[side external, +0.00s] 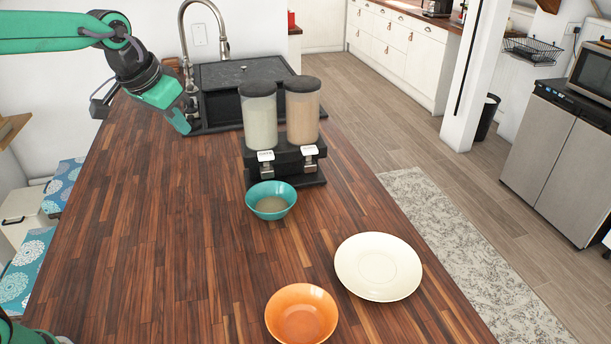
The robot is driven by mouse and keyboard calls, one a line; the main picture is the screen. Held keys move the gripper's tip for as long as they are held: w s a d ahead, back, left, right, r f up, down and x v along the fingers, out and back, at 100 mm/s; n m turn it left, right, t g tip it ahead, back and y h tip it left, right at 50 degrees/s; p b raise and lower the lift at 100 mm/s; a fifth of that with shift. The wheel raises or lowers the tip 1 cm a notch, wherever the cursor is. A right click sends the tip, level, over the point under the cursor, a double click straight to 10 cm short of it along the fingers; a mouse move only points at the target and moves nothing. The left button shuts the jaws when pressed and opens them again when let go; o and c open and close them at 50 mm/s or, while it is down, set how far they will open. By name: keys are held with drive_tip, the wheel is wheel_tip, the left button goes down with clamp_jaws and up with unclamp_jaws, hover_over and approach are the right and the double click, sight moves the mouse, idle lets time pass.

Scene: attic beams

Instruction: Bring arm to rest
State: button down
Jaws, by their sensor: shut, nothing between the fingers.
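My gripper (183,122) is at the upper left, at the end of my green and black arm. It is shut and empty, pointing down over the far left part of the wooden counter (150,230). It is apart from the bowls and the dispenser. A teal bowl (271,212) with something pale in its bottom stands at the front of the double dispenser (284,165). An orange bowl (301,318) and a cream plate (378,265) stand nearer on the counter.
The dispenser has two clear containers with dark lids. A dark sink (238,75) and a metal faucet (222,45) are at the far end, close to my gripper. The counter's left and middle are clear. Floor lies beyond its right edge.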

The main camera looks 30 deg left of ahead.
drive_tip(key=s+f, duration=0.2)
drive_tip(key=s, duration=0.7)
drive_tip(key=s+a+f+n, duration=0.1)
drive_tip(key=s+f, duration=0.2)
drive_tip(key=s, duration=0.7)
drive_tip(key=shift+s+a+t, duration=0.15)
drive_tip(key=shift+a+t, duration=0.15)
